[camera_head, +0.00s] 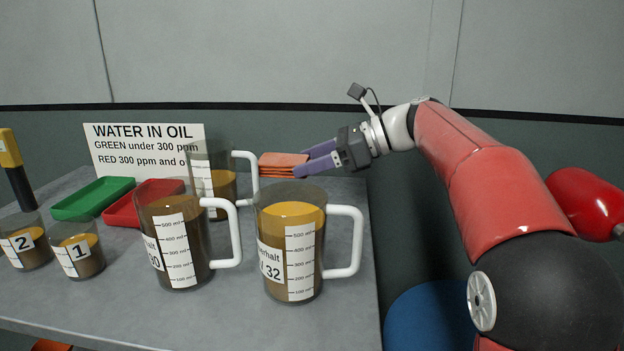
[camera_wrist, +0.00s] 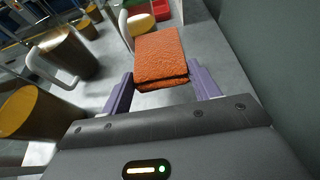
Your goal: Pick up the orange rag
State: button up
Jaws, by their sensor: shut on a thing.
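The orange rag (camera_head: 283,160) is a folded, layered stack near the back right of the grey table, just right of the rear jug. It also shows in the wrist view (camera_wrist: 160,55), between the two purple fingers. My gripper (camera_head: 304,161) comes in from the right and is shut on the rag's near end; in the wrist view my gripper (camera_wrist: 161,82) has one finger against each side. The far part of the rag sticks out past the fingertips. I cannot tell whether its underside touches the table.
A rear jug (camera_head: 222,183) with a white handle stands close left of the rag. Two larger jugs, (camera_head: 180,245) and (camera_head: 291,250), stand in front. Green (camera_head: 93,197) and red (camera_head: 128,208) trays, small cups and a sign (camera_head: 142,150) are at left. The wall is close behind.

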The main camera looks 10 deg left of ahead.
notch_tip(320, 180, up, 13)
dwell(0.5)
